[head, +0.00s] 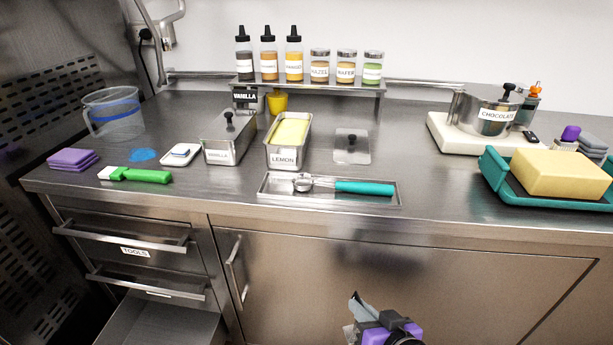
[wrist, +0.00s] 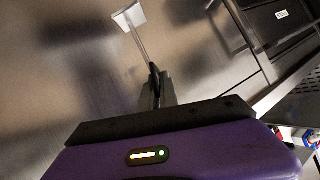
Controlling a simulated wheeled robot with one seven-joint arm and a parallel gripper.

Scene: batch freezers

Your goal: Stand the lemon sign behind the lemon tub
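The lemon tub (head: 285,158) is an open metal pan of pale yellow ice cream labelled LEMON, at the middle of the counter. A yellow cup-shaped thing (head: 278,102) stands behind it. My gripper (head: 356,300) is low in front of the cabinet, below the counter edge. In the wrist view its dark fingers (wrist: 155,78) are close together at the end of a thin pale stem. A small whitish plate (wrist: 130,15) tops this stem. It looks like a sign held in the fingers, but no lettering shows, so I cannot confirm it is the lemon one.
The vanilla tub (head: 228,140) is left of the lemon tub, with a black VANILLA sign (head: 245,96) behind. A bottle shelf (head: 310,84) runs behind. A tray (head: 328,202) with a teal-handled scoop lies in front. A lower drawer (head: 160,318) stands open.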

